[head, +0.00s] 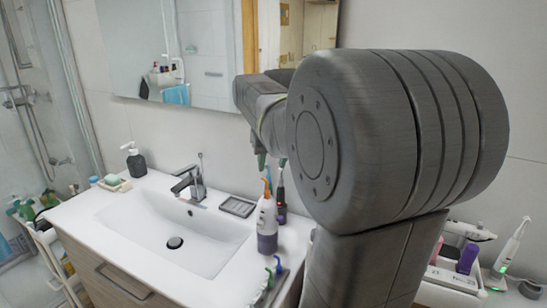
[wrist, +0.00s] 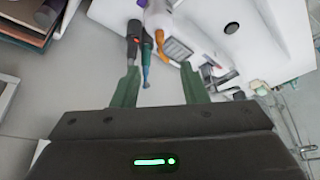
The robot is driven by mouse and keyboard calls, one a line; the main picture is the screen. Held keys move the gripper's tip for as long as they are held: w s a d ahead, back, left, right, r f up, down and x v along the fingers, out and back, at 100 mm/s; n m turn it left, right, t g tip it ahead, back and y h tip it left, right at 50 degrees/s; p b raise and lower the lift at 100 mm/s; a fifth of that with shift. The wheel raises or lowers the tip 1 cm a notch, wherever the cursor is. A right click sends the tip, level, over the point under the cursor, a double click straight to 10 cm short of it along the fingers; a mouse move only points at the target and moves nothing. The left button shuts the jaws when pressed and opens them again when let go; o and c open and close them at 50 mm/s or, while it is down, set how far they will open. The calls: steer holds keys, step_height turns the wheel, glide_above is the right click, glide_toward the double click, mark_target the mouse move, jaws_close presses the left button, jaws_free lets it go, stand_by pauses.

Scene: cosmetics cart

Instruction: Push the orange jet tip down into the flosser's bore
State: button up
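The flosser (head: 267,222) stands upright near the right end of the white counter, with a white upper body and a dark translucent lower part. Its body shows at the top of the wrist view (wrist: 160,18). The orange jet tip (head: 266,187) rises from the flosser's top; in the wrist view the orange tip (wrist: 163,46) points toward my gripper. I cannot tell how deep it sits, and the bore is hidden. My gripper (wrist: 160,85) is above the flosser, its green fingers spread wide and not touching the tip. The fingers also show in the head view (head: 272,161).
A dark handle (wrist: 133,38) and a blue-teal tip (wrist: 146,70) are close beside the flosser. Several coloured tips (head: 272,270) stand at the counter's front right. A soap dish (head: 237,206) and a sink (head: 170,235) lie left. A cart with white bins (head: 445,280) is right.

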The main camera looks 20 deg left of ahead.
mark_target(267, 187)
steer(key=shift+v, duration=1.15)
steer(key=shift+f, duration=0.15)
steer(key=p+x, duration=0.1)
steer(key=x, duration=1.2)
steer(key=shift+a+f, duration=0.1)
steer(key=shift+f, duration=0.05)
steer(key=shift+w+p, duration=0.15)
steer(key=shift+p, duration=0.15)
steer(key=shift+b, duration=0.3)
